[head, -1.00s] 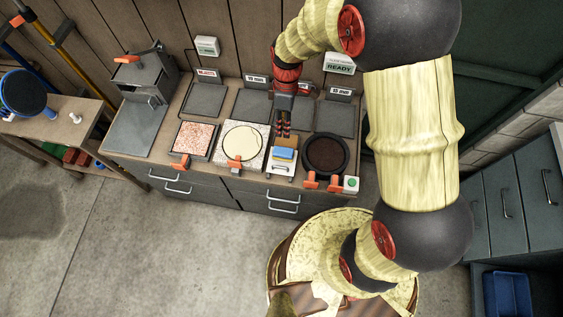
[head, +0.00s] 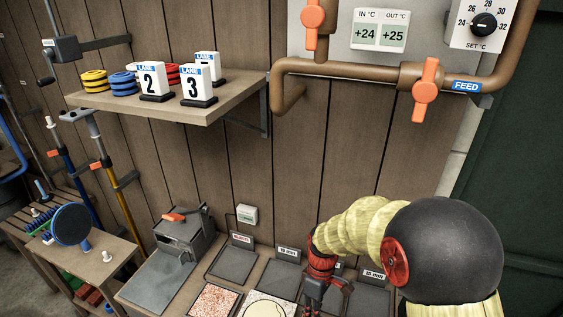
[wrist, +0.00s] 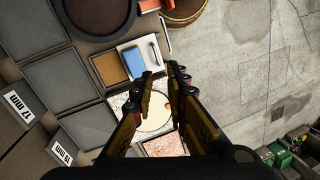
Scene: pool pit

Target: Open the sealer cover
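No label I can read marks the sealer. A grey bench machine with an orange lever (head: 180,236) stands at the bench's left end in the head view and may be it; I cannot tell whether its cover is shut. In the head view my gripper (head: 314,294) hangs to its right, in front of the labelled dark plates, its tips near the lower edge. In the wrist view my gripper (wrist: 162,80) is open and empty, its two fingers apart above the bench. The grey machine is not clear in the wrist view.
Grey plates (wrist: 84,67) with mm labels line the bench. A speckled pink tray (head: 213,300), a pale disc (wrist: 155,117), a blue block (wrist: 135,62) and a dark round pan (wrist: 98,12) lie near. A shelf (head: 205,105) and pipes (head: 372,70) are above.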

